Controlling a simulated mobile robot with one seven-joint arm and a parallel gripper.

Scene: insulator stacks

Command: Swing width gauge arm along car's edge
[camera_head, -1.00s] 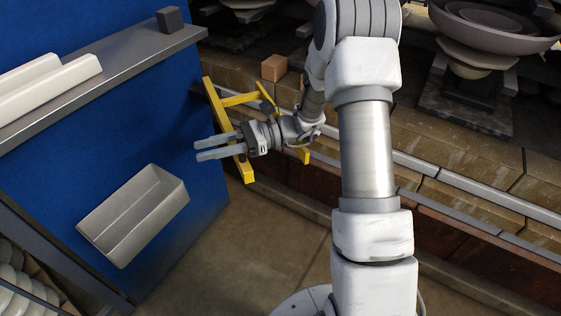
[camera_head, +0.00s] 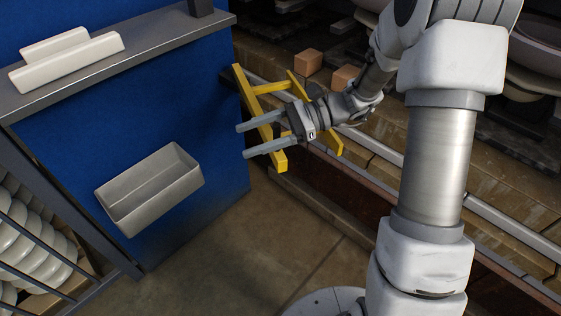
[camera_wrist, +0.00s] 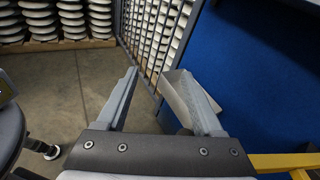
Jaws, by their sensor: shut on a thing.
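The yellow gauge arm (camera_head: 265,125), a frame of bars, stands beside the right edge of a blue panel. A corner of it shows at the lower right of the wrist view (camera_wrist: 287,160). My gripper (camera_head: 240,141) is at the frame's long bar, and its two grey fingers reach past the bar toward the panel. The contact point is hidden behind the gripper body. No car edge can be made out for certain.
A grey open bin (camera_head: 150,190) hangs on the blue panel (camera_head: 215,110), near the fingertips. A grey shelf (camera_head: 140,50) with white blocks (camera_head: 65,60) is above. A rack of white insulators (camera_head: 35,230) stands at the left. Bare floor (camera_head: 235,235) lies below.

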